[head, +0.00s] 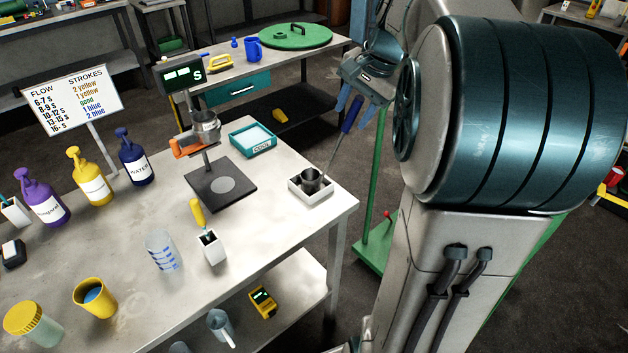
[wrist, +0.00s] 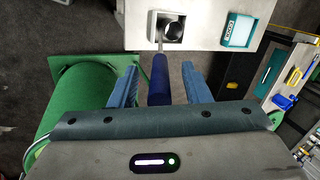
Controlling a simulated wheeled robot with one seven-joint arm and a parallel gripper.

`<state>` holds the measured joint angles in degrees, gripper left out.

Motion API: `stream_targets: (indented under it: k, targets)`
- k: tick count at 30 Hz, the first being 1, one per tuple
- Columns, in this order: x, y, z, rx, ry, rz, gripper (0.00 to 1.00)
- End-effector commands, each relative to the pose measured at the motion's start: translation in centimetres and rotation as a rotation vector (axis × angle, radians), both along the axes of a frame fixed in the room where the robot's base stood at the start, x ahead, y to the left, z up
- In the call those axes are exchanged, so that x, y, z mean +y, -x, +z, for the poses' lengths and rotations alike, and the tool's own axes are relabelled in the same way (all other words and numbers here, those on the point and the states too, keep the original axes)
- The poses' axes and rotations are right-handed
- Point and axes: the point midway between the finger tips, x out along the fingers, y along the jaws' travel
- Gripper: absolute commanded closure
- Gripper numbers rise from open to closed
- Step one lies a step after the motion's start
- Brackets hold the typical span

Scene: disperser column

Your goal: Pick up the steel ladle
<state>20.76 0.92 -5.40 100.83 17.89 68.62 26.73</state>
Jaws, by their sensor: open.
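The steel ladle (head: 311,178) rests with its dark cup in a small white tray (head: 296,191) at the right corner of the bench. Its thin shaft slants up and right to a blue handle (head: 351,116). My gripper (head: 355,119) is open at the handle, with one blue finger on each side in the head view. In the wrist view, the blue handle (wrist: 159,82) lies between the open fingers of my gripper (wrist: 161,72), with a visible gap on both sides. The ladle cup (wrist: 171,27) shows in the tray beyond.
A teal tray (head: 253,140) and a scale with a dark plate (head: 220,187) stand left of the ladle. A white holder with a yellow-handled tool (head: 209,246) and a clear beaker (head: 162,252) stand nearer. A green stand (head: 372,232) is beside the bench's right end.

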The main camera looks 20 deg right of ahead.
Motion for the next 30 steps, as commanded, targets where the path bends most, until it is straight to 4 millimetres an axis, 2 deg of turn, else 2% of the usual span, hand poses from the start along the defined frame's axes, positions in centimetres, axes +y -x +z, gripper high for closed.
stream_targets:
  k: [8, 9, 13, 14, 25, 30]
  targets:
    - [0.1, -0.2, -0.6, -0.001, 0.0, 0.0, 0.57]
    - [0.1, -0.2, -0.6, -0.001, 0.0, 0.0, 0.59]
    - [0.1, -0.2, -0.6, -0.001, 0.0, 0.0, 0.96]
    - [0.1, -0.2, -0.6, -0.001, 0.0, 0.0, 1.0]
    - [0.1, -0.2, -0.3, -0.004, 0.001, -0.001, 1.0]
    - [0.1, -0.2, 0.7, -0.005, 0.0, -0.001, 1.0]
